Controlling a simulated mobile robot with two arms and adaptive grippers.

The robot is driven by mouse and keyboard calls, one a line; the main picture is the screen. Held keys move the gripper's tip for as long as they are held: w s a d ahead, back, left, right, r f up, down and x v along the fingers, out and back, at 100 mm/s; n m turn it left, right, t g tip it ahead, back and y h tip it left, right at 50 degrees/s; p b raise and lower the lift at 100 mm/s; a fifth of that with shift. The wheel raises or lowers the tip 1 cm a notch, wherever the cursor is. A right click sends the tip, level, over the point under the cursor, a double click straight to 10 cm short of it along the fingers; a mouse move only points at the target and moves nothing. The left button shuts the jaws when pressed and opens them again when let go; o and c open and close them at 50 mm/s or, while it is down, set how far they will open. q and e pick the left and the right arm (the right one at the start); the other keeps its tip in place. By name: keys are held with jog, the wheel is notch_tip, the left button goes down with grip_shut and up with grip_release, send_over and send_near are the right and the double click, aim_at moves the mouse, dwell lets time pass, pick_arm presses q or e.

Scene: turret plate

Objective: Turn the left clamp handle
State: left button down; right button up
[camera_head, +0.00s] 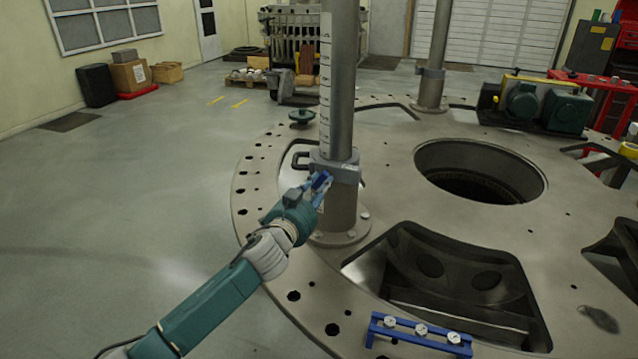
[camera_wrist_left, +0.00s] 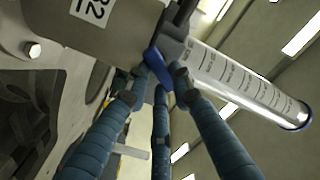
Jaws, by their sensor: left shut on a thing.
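The left clamp (camera_head: 336,167) is a grey collar around the upright, scaled metal post (camera_head: 338,90) on the turret plate. Its blue handle (camera_head: 321,180) is at the collar's front left side. My left gripper (camera_head: 322,187) reaches it from the lower left and is shut on the handle. In the left wrist view the blue handle (camera_wrist_left: 158,68) sits between the blue fingertips (camera_wrist_left: 155,78), tilted against the collar (camera_wrist_left: 175,48). The fingers hide part of the handle. My right gripper is not in view.
The round turret plate (camera_head: 265,215) has bolt holes, cutouts and a large round opening (camera_head: 480,170). A second clamped post (camera_head: 433,60) stands farther back. A blue bar with gauges (camera_head: 420,336) lies at the front. Green motors (camera_head: 540,105) stand at right. The floor at left is clear.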

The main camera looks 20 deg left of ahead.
pick_arm(q)
jog(key=m, duration=0.3)
jog(key=m+p, duration=0.1)
jog(key=m, duration=0.3)
jog(key=m+p, duration=0.1)
jog(key=m, duration=0.3)
jog(key=shift+f, duration=0.4)
jog(key=shift+m, duration=0.3)
jog(key=c, duration=1.5)
grip_release()
jog(key=s, duration=0.4)
jog(key=s+a, duration=0.1)
jog(key=s, duration=0.7)
jog(key=shift+a, duration=0.2)
